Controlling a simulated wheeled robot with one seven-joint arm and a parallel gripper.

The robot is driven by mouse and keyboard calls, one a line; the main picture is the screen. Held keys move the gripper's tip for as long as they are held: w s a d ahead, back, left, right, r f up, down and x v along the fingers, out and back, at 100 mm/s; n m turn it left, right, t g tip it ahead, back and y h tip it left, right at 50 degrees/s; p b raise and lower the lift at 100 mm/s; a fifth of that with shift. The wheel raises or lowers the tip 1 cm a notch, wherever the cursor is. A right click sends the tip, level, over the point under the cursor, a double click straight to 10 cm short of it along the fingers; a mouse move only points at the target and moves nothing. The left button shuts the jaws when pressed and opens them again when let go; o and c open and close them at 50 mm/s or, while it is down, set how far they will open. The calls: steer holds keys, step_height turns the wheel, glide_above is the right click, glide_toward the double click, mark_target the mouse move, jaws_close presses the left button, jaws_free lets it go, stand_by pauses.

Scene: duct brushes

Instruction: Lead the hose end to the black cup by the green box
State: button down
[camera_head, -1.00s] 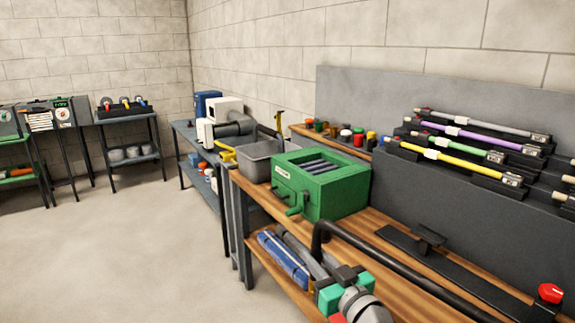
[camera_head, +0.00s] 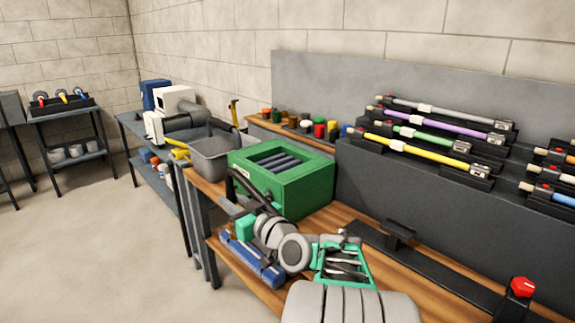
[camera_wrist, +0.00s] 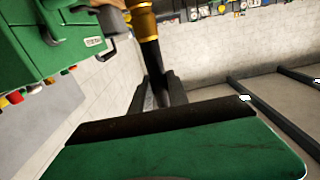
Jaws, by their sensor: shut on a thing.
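The green box (camera_head: 310,195) stands on the wooden bench, with dark rollers in its open top. It also shows at the upper left of the wrist view (camera_wrist: 30,50). The black hose (camera_head: 254,192) arches in front of its left side. My gripper (camera_head: 241,216), with teal fingers, is shut on the hose near its end, close to the box's front left corner; my own wrist partly hides the grip. One green finger (camera_wrist: 180,150) fills the bottom of the wrist view. A brass-coloured piece (camera_wrist: 141,20) sits above a black tube there. I cannot clearly make out the black cup.
A grey bin (camera_head: 210,158) stands left of the box. Small coloured caps (camera_head: 320,130) line the shelf behind. Coloured rods (camera_head: 420,155) rest on a rack at right. A black rail (camera_head: 440,262) with a red knob (camera_head: 522,287) lies on the bench. Floor at left is clear.

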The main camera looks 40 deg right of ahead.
steer(key=s+d+r+m+h+p, duration=0.1)
steer(key=d+r+h, duration=0.1)
steer(key=d, duration=0.7)
steer(key=s+d+r+m+h+p, duration=0.1)
steer(key=d+m+h, duration=0.1)
steer(key=d, duration=0.6)
steer(key=shift+d+f+b, duration=0.2)
steer(key=shift+f+b, duration=1.3)
steer(key=shift+f, duration=1.2)
steer(key=shift+s+b, duration=0.15)
steer(key=shift+b, duration=0.3)
step_height(320, 180, down, 6)
steer(key=b, duration=0.6)
steer(key=shift+r, duration=0.25)
steer(key=c, duration=1.2)
jaws_free()
